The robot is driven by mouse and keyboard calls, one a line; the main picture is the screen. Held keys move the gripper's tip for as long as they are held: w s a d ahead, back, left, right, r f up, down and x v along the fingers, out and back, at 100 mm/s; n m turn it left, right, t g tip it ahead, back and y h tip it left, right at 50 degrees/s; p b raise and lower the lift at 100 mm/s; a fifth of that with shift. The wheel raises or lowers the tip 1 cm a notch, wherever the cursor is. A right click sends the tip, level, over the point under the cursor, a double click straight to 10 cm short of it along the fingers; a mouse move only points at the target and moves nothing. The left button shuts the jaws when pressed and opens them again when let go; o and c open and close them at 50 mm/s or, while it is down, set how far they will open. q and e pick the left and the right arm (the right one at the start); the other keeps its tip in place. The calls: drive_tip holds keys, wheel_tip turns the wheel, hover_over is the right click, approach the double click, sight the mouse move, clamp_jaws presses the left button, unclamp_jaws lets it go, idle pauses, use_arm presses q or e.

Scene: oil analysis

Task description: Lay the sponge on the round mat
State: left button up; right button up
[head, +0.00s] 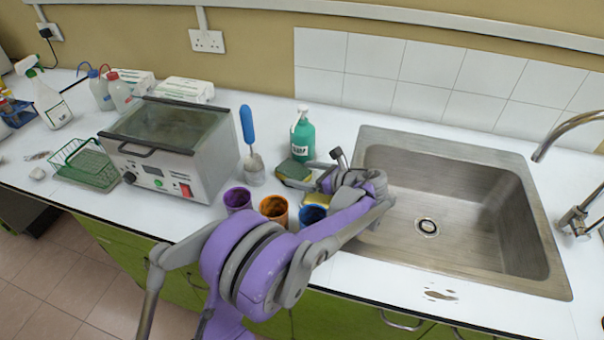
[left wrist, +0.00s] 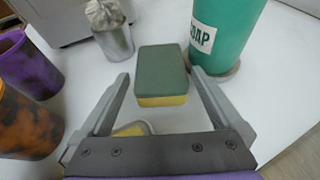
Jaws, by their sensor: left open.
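The sponge (left wrist: 160,70), dark green on top and yellow below, lies flat on the white counter. In the head view the sponge (head: 294,169) is partly covered by my gripper. My left gripper (head: 302,179) is open, its fingers pointing at the sponge; in the left wrist view the fingers (left wrist: 160,82) stand apart with the sponge between and just beyond their tips. I cannot tell whether they touch it. A pale round edge (left wrist: 229,71) shows under the soap bottle; I cannot tell whether this is the round mat. My right gripper is not in view.
The teal soap bottle (head: 302,138) stands right behind the sponge. Purple (head: 238,198), orange (head: 274,208) and blue (head: 312,214) cups stand at the front edge. A yellow item (left wrist: 131,129) is partly hidden by my gripper. The sink (head: 455,200) lies right, the heating bath (head: 172,150) left.

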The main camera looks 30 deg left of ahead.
use_arm(q)
drive_tip(key=v, duration=1.1)
drive_tip(key=shift+d+r, duration=0.1)
